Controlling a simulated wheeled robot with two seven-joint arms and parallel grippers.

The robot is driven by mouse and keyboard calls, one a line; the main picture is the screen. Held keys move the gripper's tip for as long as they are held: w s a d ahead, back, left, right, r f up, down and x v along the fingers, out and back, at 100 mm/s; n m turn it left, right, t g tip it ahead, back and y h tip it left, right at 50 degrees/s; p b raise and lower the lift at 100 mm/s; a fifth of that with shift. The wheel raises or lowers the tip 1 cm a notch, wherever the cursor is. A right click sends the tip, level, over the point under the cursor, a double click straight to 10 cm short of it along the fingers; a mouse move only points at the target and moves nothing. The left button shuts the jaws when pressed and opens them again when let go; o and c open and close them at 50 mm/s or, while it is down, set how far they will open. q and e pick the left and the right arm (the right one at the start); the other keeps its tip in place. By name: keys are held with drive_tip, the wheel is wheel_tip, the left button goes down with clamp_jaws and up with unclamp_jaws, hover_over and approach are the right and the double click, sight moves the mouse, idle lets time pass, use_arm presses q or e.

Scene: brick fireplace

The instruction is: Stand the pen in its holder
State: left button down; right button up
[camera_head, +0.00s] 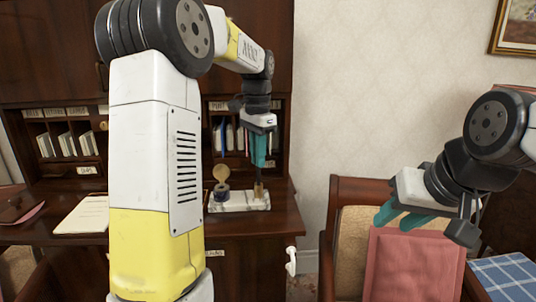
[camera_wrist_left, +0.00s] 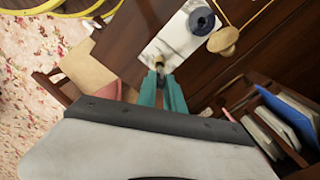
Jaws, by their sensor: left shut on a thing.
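The pen (camera_head: 258,174) is mostly hidden between the teal fingers of my left gripper (camera_head: 259,160); only a short thin part shows below the fingertips. My left gripper is shut on it, fingers pointing down, above the right end of a white marble stand (camera_head: 240,205). A small brownish holder (camera_head: 259,192) stands on that end, right below the pen. I cannot tell whether the pen tip is inside it. In the left wrist view the fingertips (camera_wrist_left: 162,78) meet near the stand's end (camera_wrist_left: 178,42). My right gripper (camera_head: 402,217) is open and empty, over the chair.
A dark inkwell (camera_head: 221,195) with a round brass lid (camera_head: 221,173) raised stands on the stand's left part. Pigeonholes with papers and books (camera_head: 225,135) rise behind. Papers (camera_head: 84,214) lie on the desk (camera_head: 265,223) at left. A wooden chair (camera_head: 345,215) stands at right.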

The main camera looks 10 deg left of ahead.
use_arm(q)
drive_tip(key=shift+f, duration=0.35)
drive_tip(key=c, duration=1.4)
unclamp_jaws()
drive_tip(key=shift+o, duration=0.2)
wheel_tip(320, 180, up, 7)
drive_tip(key=shift+r, duration=0.4)
drive_tip(key=shift+s, duration=0.1)
